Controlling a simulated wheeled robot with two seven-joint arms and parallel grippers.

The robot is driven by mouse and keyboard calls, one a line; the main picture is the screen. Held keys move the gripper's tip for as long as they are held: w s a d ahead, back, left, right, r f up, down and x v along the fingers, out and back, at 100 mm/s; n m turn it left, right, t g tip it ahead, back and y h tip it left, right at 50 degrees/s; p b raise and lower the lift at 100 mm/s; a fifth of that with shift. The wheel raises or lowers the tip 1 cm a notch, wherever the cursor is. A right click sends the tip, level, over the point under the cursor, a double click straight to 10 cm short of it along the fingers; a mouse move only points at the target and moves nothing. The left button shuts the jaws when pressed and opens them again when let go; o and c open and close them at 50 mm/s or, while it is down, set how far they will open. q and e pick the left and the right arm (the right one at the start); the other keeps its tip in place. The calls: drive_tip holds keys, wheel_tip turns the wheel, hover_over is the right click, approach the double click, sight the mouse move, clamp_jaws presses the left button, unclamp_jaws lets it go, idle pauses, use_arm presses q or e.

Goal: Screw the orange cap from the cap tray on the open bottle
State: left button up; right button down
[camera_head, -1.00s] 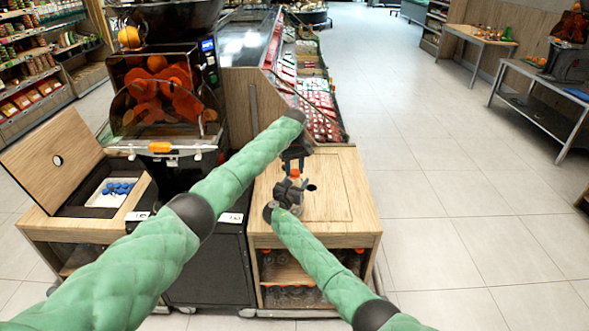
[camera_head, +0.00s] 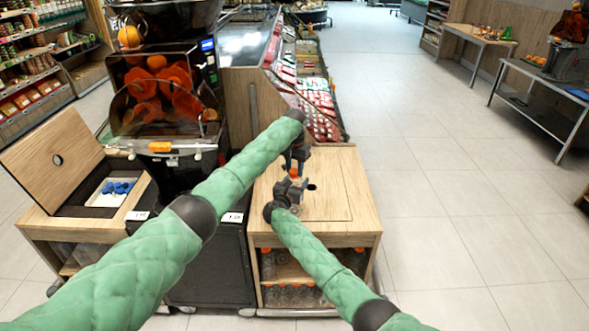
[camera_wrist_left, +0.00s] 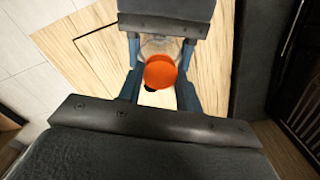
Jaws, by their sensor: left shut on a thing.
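The orange cap (camera_wrist_left: 160,71) is between the fingertips of my left gripper (camera_wrist_left: 160,88); it also shows small in the head view (camera_head: 294,173). My left gripper (camera_head: 296,166) is shut on it, over the wooden counter. The clear open bottle (camera_wrist_left: 160,45) is right behind and below the cap in the wrist view. My right gripper (camera_wrist_left: 160,46) has its fingers on both sides of the bottle; in the head view it is low over the counter (camera_head: 287,193). I cannot tell whether cap and bottle touch. The cap tray (camera_head: 101,200) holds blue caps.
The wooden counter (camera_head: 340,205) has a dark round hole beside the grippers. Clear bottles with orange caps stand on shelves below it. The orange juicer (camera_head: 160,100) is at the left, and an open wooden lid (camera_head: 50,155) stands by the cap tray. The floor at the right is free.

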use_arm(q)
drive_tip(key=shift+m, duration=0.6)
drive_tip(key=o, duration=1.1)
drive_tip(key=shift+r, duration=2.3)
drive_tip(key=shift+c, duration=0.5)
